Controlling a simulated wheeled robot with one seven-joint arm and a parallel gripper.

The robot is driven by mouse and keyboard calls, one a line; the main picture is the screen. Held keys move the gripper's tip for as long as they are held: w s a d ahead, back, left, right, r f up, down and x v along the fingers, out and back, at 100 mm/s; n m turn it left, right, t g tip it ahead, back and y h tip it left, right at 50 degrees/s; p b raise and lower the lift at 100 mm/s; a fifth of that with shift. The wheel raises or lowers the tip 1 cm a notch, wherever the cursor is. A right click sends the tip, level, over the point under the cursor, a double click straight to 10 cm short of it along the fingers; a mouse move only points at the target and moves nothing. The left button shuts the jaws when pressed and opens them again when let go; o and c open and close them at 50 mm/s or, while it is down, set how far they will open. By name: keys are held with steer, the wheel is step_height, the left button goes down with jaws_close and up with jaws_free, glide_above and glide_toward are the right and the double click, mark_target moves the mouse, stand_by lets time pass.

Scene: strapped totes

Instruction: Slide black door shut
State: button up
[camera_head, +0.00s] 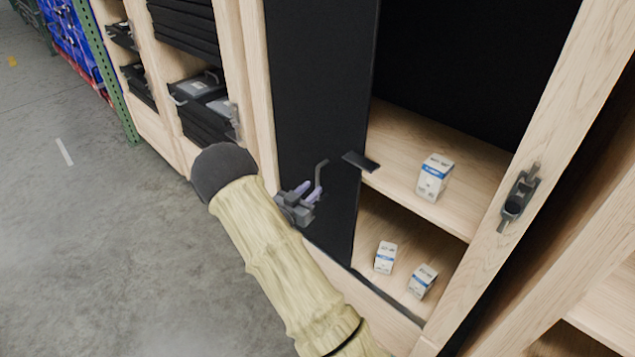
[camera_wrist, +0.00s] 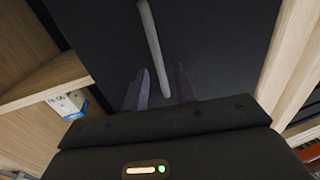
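The black door (camera_head: 318,80) covers the left part of the wooden cabinet, and the right part of the opening is uncovered. A grey bar handle (camera_head: 321,172) stands on the door's face. A flat black tab (camera_head: 361,161) sticks out from the door's right edge. My gripper (camera_head: 311,191) is at the lower part of the handle. In the wrist view its two purple-grey fingers (camera_wrist: 160,88) stand apart, with the handle (camera_wrist: 152,42) between them and gaps visible on both sides. Whether a finger touches the handle I cannot tell.
A white-and-blue box (camera_head: 434,177) stands on the cabinet's upper shelf, and two more (camera_head: 385,257) (camera_head: 422,281) on the lower one. A metal latch (camera_head: 518,198) is on the right post. Shelves with black totes (camera_head: 204,97) are at left. Grey floor (camera_head: 90,220) is clear.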

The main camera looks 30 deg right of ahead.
mark_target(317, 184)
steer(key=x, duration=0.4)
steer(key=shift+d, duration=0.15)
jaws_close()
